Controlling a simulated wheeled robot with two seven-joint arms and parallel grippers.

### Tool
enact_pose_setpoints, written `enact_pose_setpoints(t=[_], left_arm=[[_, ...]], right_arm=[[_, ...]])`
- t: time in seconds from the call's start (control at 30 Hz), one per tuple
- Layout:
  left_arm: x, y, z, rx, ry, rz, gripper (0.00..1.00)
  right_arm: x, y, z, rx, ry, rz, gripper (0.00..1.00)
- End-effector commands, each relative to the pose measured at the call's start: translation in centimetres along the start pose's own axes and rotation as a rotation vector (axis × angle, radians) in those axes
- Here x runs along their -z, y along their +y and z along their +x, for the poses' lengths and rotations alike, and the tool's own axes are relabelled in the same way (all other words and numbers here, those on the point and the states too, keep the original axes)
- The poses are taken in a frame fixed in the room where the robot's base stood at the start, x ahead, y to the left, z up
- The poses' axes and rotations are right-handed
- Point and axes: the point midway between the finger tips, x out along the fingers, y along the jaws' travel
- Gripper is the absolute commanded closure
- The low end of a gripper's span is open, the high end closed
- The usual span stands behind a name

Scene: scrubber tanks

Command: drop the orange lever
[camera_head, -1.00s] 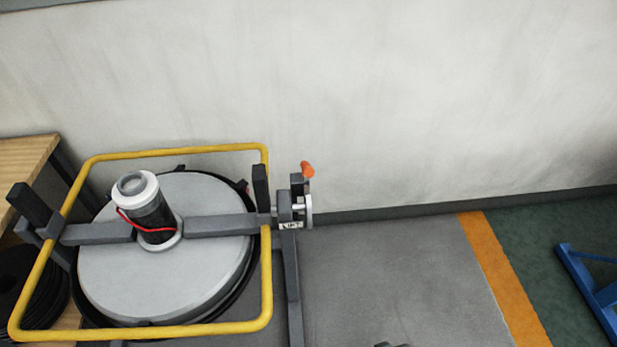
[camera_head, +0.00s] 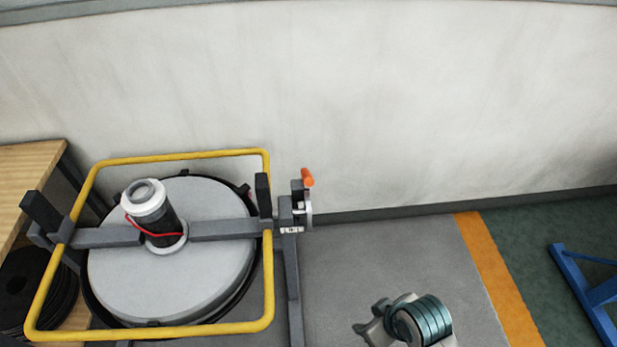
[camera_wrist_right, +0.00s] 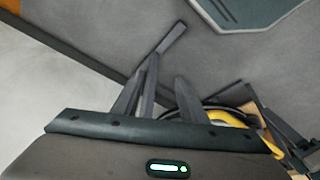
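The orange lever (camera_head: 308,178) stands up at the right end of the grey crossbar (camera_head: 232,228), above a small clamp or latch mechanism (camera_head: 294,212). Nothing touches it. My right arm has come in at the bottom of the head view, to the lower right of the lever and well apart from it. In the right wrist view my right gripper (camera_wrist_right: 166,76) shows its grey fingers spread apart with nothing between them. The lever cannot be made out in that view. My left gripper is not in view.
A round grey tank lid (camera_head: 170,280) with a white-capped cylinder (camera_head: 150,210) lies inside a yellow tube frame (camera_head: 180,331). A wooden bench (camera_head: 25,165) is at left. A pale wall (camera_head: 420,110) stands behind. Grey floor (camera_head: 385,255) right of the tank is clear; a blue frame (camera_head: 590,290) is far right.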

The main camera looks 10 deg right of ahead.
Motion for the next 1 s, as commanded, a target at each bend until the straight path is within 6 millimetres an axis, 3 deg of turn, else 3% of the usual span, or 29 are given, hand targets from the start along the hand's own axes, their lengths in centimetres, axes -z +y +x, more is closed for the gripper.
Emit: enact_pose_setpoints(t=[0.27, 0.47, 0.73, 1.0], left_arm=[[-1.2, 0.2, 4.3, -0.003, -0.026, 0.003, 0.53], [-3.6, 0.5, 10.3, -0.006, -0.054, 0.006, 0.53], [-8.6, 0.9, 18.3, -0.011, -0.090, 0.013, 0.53], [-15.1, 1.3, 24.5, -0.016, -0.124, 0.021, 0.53]], right_arm=[[5.8, -0.6, 0.4, 0.074, 0.037, -0.267, 0.61], [12.4, -1.0, 1.1, 0.142, 0.080, -0.601, 0.61], [21.1, -0.4, 0.3, 0.211, 0.119, -1.108, 0.61], [28.6, 1.8, -2.6, 0.257, 0.123, -1.591, 0.61]])
